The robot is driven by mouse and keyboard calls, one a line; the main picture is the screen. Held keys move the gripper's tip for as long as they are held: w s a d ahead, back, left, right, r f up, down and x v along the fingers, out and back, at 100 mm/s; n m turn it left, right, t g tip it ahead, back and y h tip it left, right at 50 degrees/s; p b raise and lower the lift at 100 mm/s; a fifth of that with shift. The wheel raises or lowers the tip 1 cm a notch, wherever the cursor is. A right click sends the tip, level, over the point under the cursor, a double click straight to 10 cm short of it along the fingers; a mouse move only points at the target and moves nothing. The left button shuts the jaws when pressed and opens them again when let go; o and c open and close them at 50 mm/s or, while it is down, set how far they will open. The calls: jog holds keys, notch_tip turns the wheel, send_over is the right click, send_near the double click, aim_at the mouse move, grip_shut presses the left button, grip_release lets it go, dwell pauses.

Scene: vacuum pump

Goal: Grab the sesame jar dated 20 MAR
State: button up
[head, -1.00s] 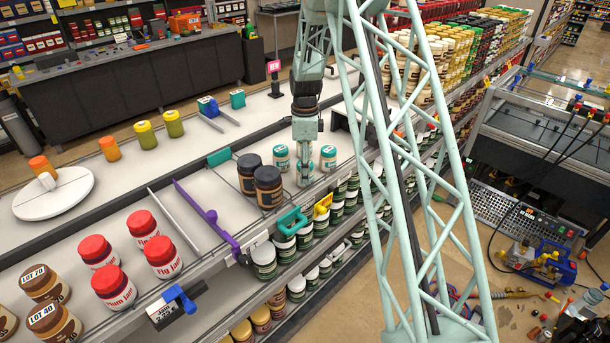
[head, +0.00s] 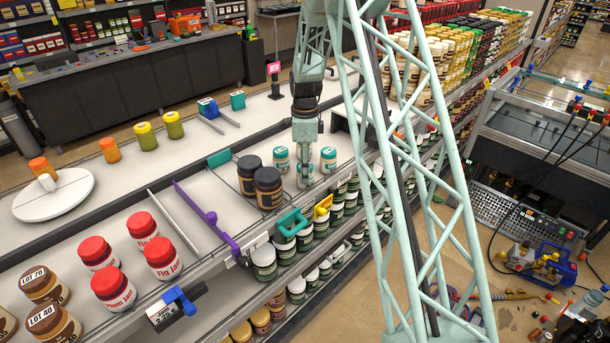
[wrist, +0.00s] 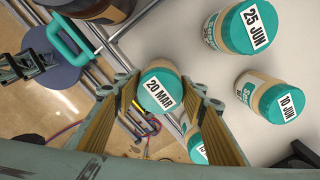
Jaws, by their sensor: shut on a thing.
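The sesame jar marked 20 MAR (wrist: 160,90) has a teal lid and sits between the two fingers of my gripper (wrist: 160,108) in the wrist view. My gripper is shut on it. In the head view my gripper (head: 305,168) points down among the teal-lidded jars and partly hides the held jar. I cannot tell whether the jar is clear of the shelf. Other sesame jars stand close by: 25 JUN (wrist: 240,28) and 10 JUN (wrist: 268,100). Another teal-lidded jar (wrist: 196,148) is partly hidden behind the right finger, its date unreadable.
Two dark-lidded jars (head: 268,188) stand left of my gripper. A purple divider (head: 208,215) and red-lidded jam jars (head: 163,257) are farther left. A teal clip (head: 291,222) and a yellow tag (head: 322,207) sit on the shelf's front edge. The shelf behind the jars is mostly bare.

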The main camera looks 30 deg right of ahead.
jog(key=shift+r, duration=0.1)
jog(key=shift+r, duration=1.7)
jog(key=s+a+b, duration=0.1)
jog(key=s, duration=0.6)
jog(key=s+a+r+b, duration=0.1)
jog(key=s+a, duration=0.1)
jog(key=s, duration=0.6)
jog(key=shift+s+a+r, duration=0.2)
jog(key=shift+s+a, duration=0.05)
jog(key=shift+s, duration=0.05)
jog(key=shift+d, duration=0.1)
